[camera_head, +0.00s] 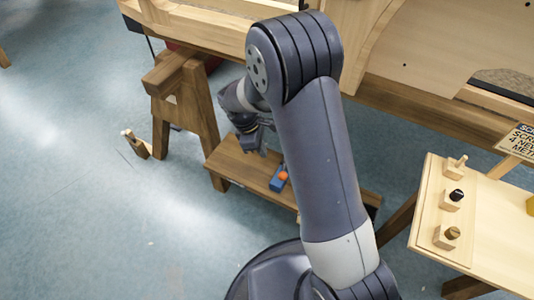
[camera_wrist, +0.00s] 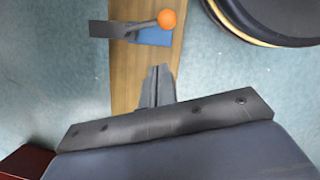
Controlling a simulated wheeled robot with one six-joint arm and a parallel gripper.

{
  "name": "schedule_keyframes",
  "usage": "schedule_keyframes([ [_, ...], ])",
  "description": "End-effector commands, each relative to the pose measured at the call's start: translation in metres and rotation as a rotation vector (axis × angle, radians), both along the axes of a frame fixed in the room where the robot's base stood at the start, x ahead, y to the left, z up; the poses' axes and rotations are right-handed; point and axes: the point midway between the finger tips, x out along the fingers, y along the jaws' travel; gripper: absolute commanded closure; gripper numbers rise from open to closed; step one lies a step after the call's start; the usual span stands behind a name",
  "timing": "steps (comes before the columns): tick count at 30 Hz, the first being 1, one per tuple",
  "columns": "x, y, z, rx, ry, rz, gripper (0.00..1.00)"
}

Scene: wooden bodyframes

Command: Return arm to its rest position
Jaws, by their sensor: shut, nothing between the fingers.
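My arm stands raised in the head view, with its links bent over toward the low wooden step. My gripper (camera_head: 258,142) hangs above the left part of that step, and no object shows in it. In the wrist view my gripper (camera_wrist: 158,72) is shut, its fingers together and empty, over the wooden board. A blue thing with an orange ball (camera_head: 282,177) lies on the step, to the right of and below the gripper in the head view. In the wrist view the orange ball (camera_wrist: 167,18) is just beyond the fingertips, apart from them.
A wooden trestle (camera_head: 185,105) stands left of the gripper, under a large wooden frame (camera_head: 420,100). The low step (camera_head: 235,165) lies below. A light wooden table (camera_head: 490,235) with several small blocks is at right. The blue floor (camera_head: 90,210) at left is mostly clear.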

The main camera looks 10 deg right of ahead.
Motion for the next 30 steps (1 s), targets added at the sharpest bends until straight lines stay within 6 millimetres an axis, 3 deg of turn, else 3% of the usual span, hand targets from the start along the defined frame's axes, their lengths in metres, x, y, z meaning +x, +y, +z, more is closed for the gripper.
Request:
schedule_keyframes([
  [1, 0.002, 0.003, 0.013, 0.001, -0.004, 0.002, 1.0],
  [6, 0.003, 0.009, 0.031, 0.0, -0.003, 0.002, 1.0],
  [18, 0.003, 0.011, 0.036, 0.001, -0.001, 0.0, 1.0],
  [23, 0.003, 0.009, 0.031, 0.0, 0.0, 0.0, 1.0],
  [30, 0.0, -0.001, -0.005, -0.001, 0.001, 0.0, 1.0],
])
